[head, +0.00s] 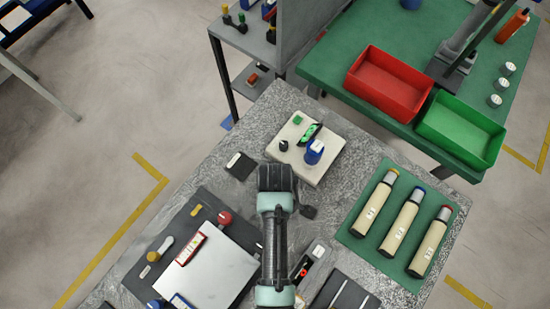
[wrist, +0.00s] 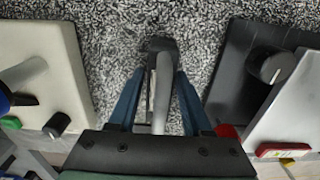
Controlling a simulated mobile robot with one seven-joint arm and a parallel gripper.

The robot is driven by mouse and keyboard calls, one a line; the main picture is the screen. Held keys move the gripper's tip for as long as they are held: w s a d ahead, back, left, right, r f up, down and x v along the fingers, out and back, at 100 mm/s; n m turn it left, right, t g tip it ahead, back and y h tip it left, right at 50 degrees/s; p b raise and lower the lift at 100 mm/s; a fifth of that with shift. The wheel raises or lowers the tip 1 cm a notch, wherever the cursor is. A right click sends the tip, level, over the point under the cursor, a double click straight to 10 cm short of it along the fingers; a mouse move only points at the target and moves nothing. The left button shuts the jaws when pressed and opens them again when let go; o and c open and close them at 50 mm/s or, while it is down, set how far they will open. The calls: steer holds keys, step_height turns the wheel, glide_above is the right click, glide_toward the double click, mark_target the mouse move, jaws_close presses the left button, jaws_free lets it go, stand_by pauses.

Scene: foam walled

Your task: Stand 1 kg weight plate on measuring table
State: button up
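My gripper (wrist: 158,80) points down over the grey speckled stone top (wrist: 110,30). Its two blue fingers stand either side of a grey upright bar with a dark end (wrist: 158,46). The wrist view does not show whether the fingers touch it. The speckled stone table (head: 350,150) appears to be the measuring table. My gripper and arm hide part of it.
A cream block (head: 322,172) with a blue piece stands beyond my gripper. A dark labelled square (head: 240,165) lies left of it. A white plate on a dark base (head: 215,268) is nearer left. A green mat (head: 360,245) with several capped cylinders lies right.

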steer(key=shift+o, duration=0.8)
